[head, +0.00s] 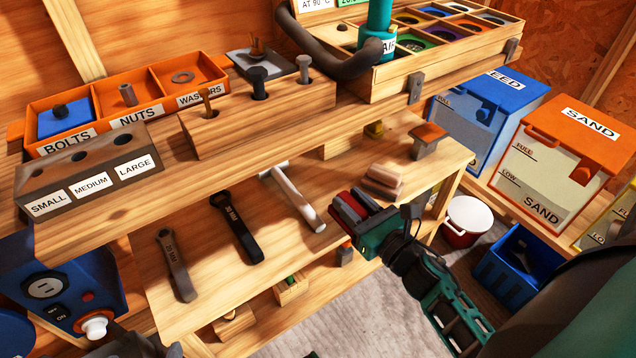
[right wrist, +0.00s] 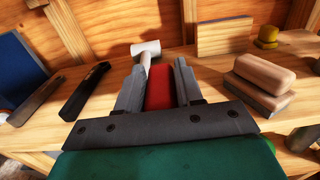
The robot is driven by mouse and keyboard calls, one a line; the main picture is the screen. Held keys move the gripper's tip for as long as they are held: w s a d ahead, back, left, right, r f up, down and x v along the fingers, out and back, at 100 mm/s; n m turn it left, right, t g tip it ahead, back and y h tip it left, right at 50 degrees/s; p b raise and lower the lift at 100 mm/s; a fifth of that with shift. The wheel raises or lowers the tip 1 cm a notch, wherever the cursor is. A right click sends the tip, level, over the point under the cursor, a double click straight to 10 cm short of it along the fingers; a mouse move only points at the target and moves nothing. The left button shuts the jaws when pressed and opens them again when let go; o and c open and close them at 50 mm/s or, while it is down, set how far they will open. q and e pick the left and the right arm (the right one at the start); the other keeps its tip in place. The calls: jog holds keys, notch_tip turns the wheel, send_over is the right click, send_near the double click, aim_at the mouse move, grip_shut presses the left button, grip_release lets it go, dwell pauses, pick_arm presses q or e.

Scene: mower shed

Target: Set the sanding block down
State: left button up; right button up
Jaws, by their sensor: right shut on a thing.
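My right gripper (head: 350,207) is shut on a red block, which I take to be the sanding block (right wrist: 160,88). The block sits between the two grey fingers in the right wrist view. In the head view the gripper is at the front edge of the wooden workbench (head: 205,230), over its right part. The fingers hide much of the block, and I cannot tell whether it touches the bench. A pair of stacked tan and brown blocks (head: 384,181) lies just to the right of the gripper.
A white-headed mallet (head: 299,197), a black tool (head: 237,228) and a grey wrench (head: 175,265) lie left of the gripper. A brown-topped block (head: 428,135) stands behind right. A raised shelf (head: 110,220) overhangs the bench's back. Bare wood shows between the tools.

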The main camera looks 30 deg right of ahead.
jog(key=w, duration=0.7)
jog(key=w+a+b, duration=0.1)
jog(key=w, duration=0.3)
jog(key=shift+w, duration=0.15)
notch_tip(320, 180, down, 3)
jog(key=shift+f+b, duration=0.15)
jog(key=shift+b, duration=0.75)
jog(key=shift+f, duration=0.2)
jog(key=shift+r, duration=0.1)
jog(key=shift+f, duration=0.2)
pick_arm(q)
jog(key=shift+w+d+f+h, duration=0.3)
jog(key=shift+d+f, duration=0.1)
jog(key=shift+f, duration=0.2)
pick_arm(e)
jog(key=o, duration=1.1)
